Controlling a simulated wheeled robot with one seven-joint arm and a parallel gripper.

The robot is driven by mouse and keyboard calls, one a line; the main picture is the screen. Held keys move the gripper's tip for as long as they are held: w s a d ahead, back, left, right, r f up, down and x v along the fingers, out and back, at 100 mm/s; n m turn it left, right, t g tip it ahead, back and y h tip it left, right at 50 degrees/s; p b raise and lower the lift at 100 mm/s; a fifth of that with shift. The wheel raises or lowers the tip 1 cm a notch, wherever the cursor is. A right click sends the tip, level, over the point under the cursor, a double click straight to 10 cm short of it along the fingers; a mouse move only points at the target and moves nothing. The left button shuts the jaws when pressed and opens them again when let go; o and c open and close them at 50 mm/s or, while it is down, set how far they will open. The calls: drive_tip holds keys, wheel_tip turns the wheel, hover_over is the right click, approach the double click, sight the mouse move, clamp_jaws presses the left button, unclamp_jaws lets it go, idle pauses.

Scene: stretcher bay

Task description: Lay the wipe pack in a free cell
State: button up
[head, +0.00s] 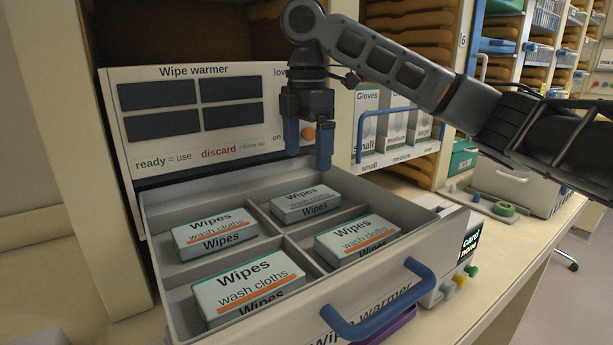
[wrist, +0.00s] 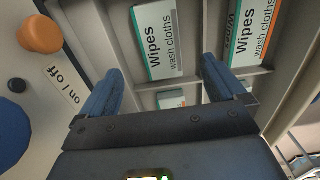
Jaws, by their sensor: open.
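My gripper (head: 308,152) is open and empty, pointing down above the back of the pulled-out drawer (head: 400,257). The drawer's dividers form cells, and each cell I see holds a white and green wipe pack. One pack (head: 305,205) lies back right, just below my fingers and apart from them. Others lie back left (head: 214,234), front left (head: 247,290) and front right (head: 357,238). In the wrist view a pack (wrist: 160,38) shows between and beyond my open fingers (wrist: 163,85), with another pack (wrist: 250,30) beside it. I see no empty cell.
The wipe warmer's front panel (head: 218,152) stands close behind my gripper, with an orange knob (head: 308,134) on it. A blue handle (head: 385,312) sticks out from the drawer's front. A glove rack (head: 400,125) stands to the right. A small box with coloured buttons (head: 460,270) sits beside the drawer.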

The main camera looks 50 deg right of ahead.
drive_tip(key=shift+r, duration=1.9)
